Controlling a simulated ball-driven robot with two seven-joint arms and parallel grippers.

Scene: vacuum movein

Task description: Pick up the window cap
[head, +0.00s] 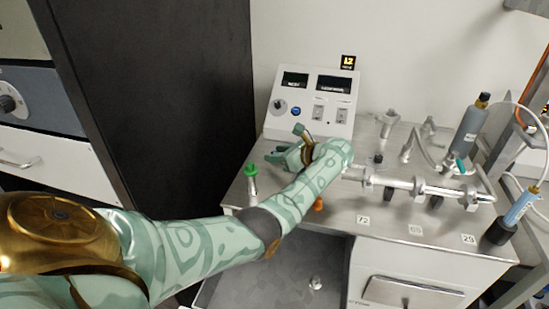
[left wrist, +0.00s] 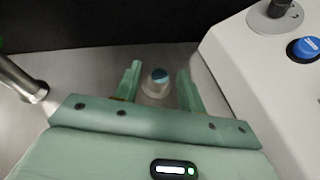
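A small round piece with a teal top and a pale, clear-looking base, which looks like the window cap (left wrist: 158,77), stands on the metal bench top. In the left wrist view it sits between the two finger tips of my left gripper (left wrist: 157,82), with a gap on both sides. The fingers are apart and hold nothing. In the head view my left gripper (head: 287,146) is over the bench in front of the control box, and its hand and arm hide the cap. My right gripper does not show.
The control box (head: 309,104) with a blue button stands close right of the gripper in the wrist view. A green-topped post (head: 252,182) stands at the bench's left edge. A metal pipe line (head: 410,184) and a bottle (head: 470,126) are to the right.

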